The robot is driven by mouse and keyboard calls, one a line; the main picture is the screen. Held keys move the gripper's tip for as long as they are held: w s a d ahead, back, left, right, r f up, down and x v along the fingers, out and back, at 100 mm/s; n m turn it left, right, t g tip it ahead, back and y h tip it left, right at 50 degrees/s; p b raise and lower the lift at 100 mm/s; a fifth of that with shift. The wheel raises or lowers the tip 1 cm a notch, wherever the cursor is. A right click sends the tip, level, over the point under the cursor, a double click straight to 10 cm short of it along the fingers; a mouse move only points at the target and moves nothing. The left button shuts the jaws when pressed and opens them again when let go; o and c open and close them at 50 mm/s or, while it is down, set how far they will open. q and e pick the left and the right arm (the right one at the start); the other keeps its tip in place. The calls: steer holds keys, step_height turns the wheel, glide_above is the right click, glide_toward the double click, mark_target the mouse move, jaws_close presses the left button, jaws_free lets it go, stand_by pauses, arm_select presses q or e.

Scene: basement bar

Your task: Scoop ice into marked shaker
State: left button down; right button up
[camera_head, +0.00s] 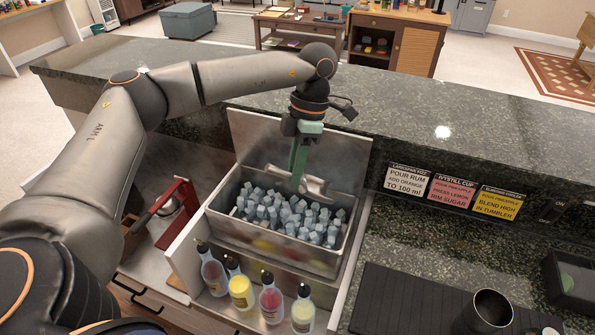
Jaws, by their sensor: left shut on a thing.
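The ice bin (222,227) is a metal well in the counter, filled with many pale ice pieces (290,215). My left gripper (298,177) reaches down over the bin's back part, its green fingers shut on a metal scoop (316,186). The scoop is at the back edge of the ice; its lower part is hard to make out. My right gripper is not in view.
Several pourer bottles (271,302) stand in a rack in front of the ice bin. A red-framed device (178,212) is left of it. Recipe signs (453,190) hang on the raised granite ledge behind. A black box (570,284) is at the far right.

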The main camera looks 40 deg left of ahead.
arm_select(q)
steer(key=shift+f, duration=0.75)
step_height(320, 180, down, 15)
steer(key=b, duration=0.8)
steer(key=shift+b, duration=0.3)
step_height(320, 180, up, 10)
steer(key=t+h+p, duration=0.2)
steer(key=t+h, duration=0.1)
steer(key=shift+m+t+h, duration=0.3)
steer(key=shift+t+h, duration=0.1)
stand_by(0.5)
